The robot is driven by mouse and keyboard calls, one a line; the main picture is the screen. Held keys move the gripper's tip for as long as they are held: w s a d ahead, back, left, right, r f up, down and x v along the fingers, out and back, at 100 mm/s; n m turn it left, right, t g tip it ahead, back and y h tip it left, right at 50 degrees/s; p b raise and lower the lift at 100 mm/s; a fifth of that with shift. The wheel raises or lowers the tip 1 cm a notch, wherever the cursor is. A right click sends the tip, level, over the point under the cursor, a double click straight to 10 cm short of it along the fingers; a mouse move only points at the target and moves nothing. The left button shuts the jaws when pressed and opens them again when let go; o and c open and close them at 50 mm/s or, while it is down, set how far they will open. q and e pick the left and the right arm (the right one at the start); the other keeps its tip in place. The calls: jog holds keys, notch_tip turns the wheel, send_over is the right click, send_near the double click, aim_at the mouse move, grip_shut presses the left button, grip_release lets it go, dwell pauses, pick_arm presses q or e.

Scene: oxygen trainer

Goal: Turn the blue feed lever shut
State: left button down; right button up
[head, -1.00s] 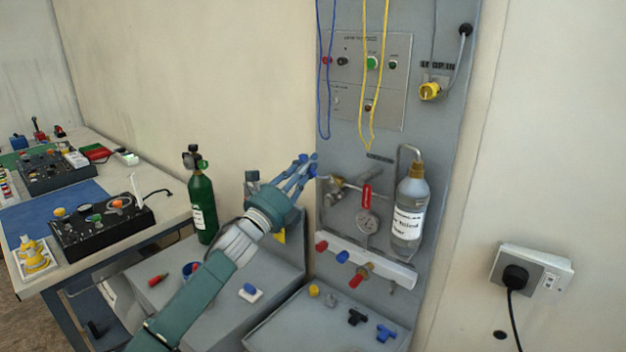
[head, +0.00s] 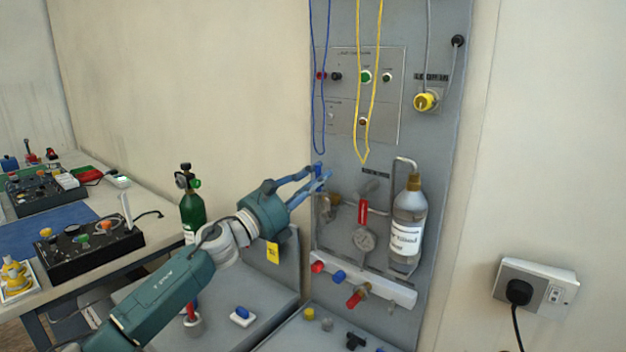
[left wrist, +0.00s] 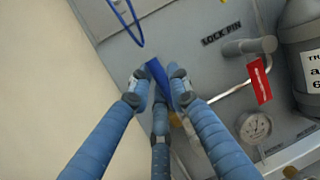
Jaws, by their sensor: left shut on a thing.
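The blue feed lever (head: 319,170) is on the grey wall panel (head: 432,140), at its left edge beside the brass valve and pipework. In the left wrist view the lever (left wrist: 157,74) shows as a blue bar standing up and slightly tilted between my fingers. My left gripper (head: 322,175) comes from the left and is shut on the lever. In the left wrist view its fingers (left wrist: 158,88) close round the lever from both sides, hiding its lower part and pivot. My right gripper is in neither view.
Right of the lever are a red tag (head: 363,212), a round gauge (head: 363,239) and a labelled bottle (head: 408,225). Blue (head: 323,100) and yellow cords hang above. A green cylinder (head: 192,215) stands left, behind my arm. Below is a rail with coloured knobs (head: 380,290).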

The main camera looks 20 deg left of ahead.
pick_arm(q)
jog(key=shift+d+f+m+g+h, duration=0.1)
jog(key=shift+d+m+g+h, duration=0.15)
jog(key=shift+m, duration=0.25)
jog(key=c, duration=1.6)
grip_release()
jog(key=shift+s, duration=0.1)
jog(key=shift+c, duration=0.2)
jog(key=shift+a, duration=0.1)
jog(key=v, duration=1.2)
